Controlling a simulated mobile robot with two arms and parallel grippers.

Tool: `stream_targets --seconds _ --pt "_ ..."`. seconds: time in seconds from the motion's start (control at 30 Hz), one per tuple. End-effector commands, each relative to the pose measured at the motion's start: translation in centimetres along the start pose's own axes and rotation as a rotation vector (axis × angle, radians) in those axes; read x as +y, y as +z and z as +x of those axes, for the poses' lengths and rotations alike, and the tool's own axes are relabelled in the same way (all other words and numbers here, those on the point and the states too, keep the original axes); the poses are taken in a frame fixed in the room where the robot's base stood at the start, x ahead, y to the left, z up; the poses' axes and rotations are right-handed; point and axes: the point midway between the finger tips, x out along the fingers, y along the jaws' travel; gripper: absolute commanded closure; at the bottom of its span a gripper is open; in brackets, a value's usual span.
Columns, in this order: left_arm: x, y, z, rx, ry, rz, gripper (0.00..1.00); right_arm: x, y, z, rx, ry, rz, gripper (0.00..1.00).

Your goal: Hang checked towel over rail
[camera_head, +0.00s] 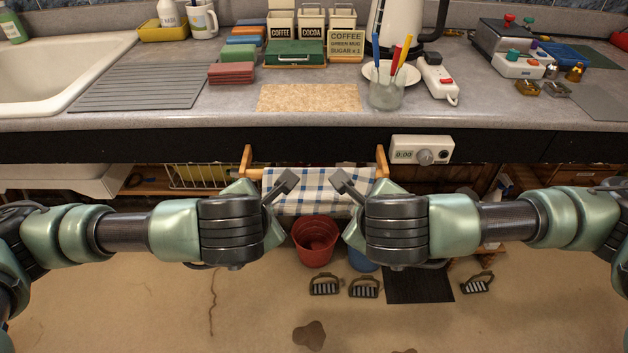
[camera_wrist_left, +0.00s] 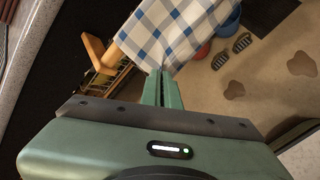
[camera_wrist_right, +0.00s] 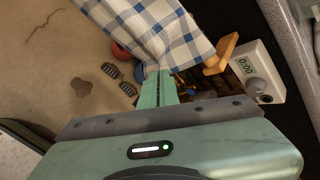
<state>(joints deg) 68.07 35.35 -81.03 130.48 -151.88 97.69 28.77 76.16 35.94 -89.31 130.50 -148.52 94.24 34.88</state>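The blue-and-white checked towel (camera_head: 318,184) spans the gap between two wooden brackets, the left (camera_head: 247,162) and the right (camera_head: 382,162), below the counter edge. My left gripper (camera_head: 288,182) is at the towel's left part. In the left wrist view its fingers (camera_wrist_left: 161,88) are together and the towel (camera_wrist_left: 172,30) gathers to their tips. My right gripper (camera_head: 341,182) is at the right part. In the right wrist view its fingers (camera_wrist_right: 157,88) are together, with the towel (camera_wrist_right: 155,30) gathered at their tips.
A red bucket (camera_head: 315,242) stands on the floor under the towel, with a blue bucket (camera_head: 363,258) beside it. A white timer (camera_head: 422,149) sits on the counter front, right of the right bracket. The counter above holds canisters, a kettle and a sink.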

Motion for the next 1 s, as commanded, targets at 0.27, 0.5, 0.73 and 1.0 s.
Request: stream_targets --seconds 0.27,0.5,0.73,1.0 --pt "-0.12 -0.12 0.12 -0.006 0.011 -0.003 1.0 0.13 -0.07 0.11 -0.007 -0.011 0.002 1.0" --pt "-0.12 -0.11 0.12 -0.006 0.01 -0.003 0.64 0.14 -0.07 0.12 -0.007 -0.01 0.002 0.64" --pt "-0.13 -0.1 0.12 -0.006 0.01 -0.002 0.64 0.15 -0.06 0.12 -0.007 -0.009 0.002 0.64" --pt "-0.14 -0.09 0.12 -0.006 0.009 -0.002 0.64 0.16 -0.06 0.12 -0.007 -0.009 0.002 0.64"
